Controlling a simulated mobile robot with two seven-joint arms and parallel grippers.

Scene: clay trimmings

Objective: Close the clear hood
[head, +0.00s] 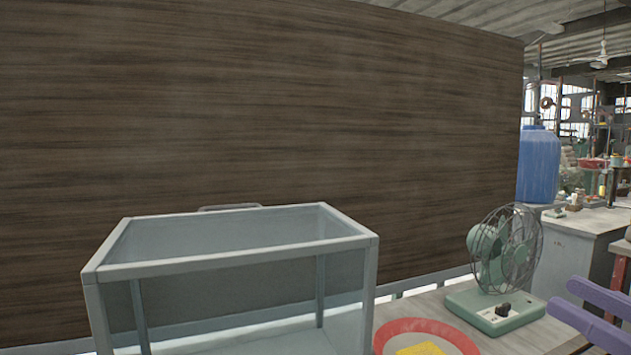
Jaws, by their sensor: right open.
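The clear hood (235,257) is a box with a pale grey frame and see-through panels, standing at the lower middle of the head view. A grey bar handle (230,207) shows just behind its far top edge. I cannot tell for certain whether the top is uncovered or has a clear panel, and its lower part is cut off by the picture's bottom edge. My right gripper (561,296) has purple fingers, open and empty, at the lower right edge, well to the right of the hood and apart from it. My left gripper is not in view.
A green desk fan (503,260) stands on the table (400,312) between the hood and my right gripper. A red-rimmed round dish (455,333) with something yellow (420,349) lies before it. A dark wood-grain wall (260,110) rises behind the hood.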

